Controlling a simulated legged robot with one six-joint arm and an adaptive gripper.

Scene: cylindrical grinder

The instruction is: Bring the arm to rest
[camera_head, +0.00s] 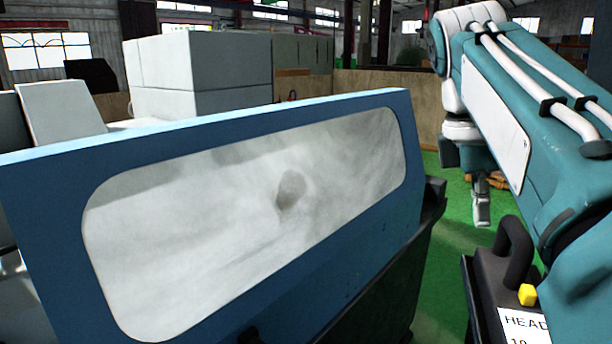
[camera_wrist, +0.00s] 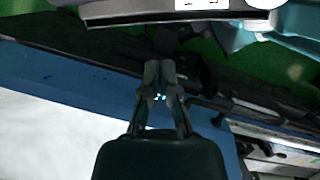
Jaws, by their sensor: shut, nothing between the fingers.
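My arm, teal and white, rises at the right of the head view and bends down at its far end. My gripper (camera_head: 481,208) hangs from it, pointing down over the green floor, to the right of the blue machine door. In the wrist view my gripper (camera_wrist: 158,92) has its fingers together with nothing between them. It is apart from everything around it in the head view.
The blue door (camera_head: 420,170) with a cloudy window (camera_head: 240,210) fills the left and middle. A black box with a handle (camera_head: 510,265) stands at lower right. Grey cabinets (camera_head: 205,75) stand behind. Green floor (camera_head: 455,240) lies between door and box.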

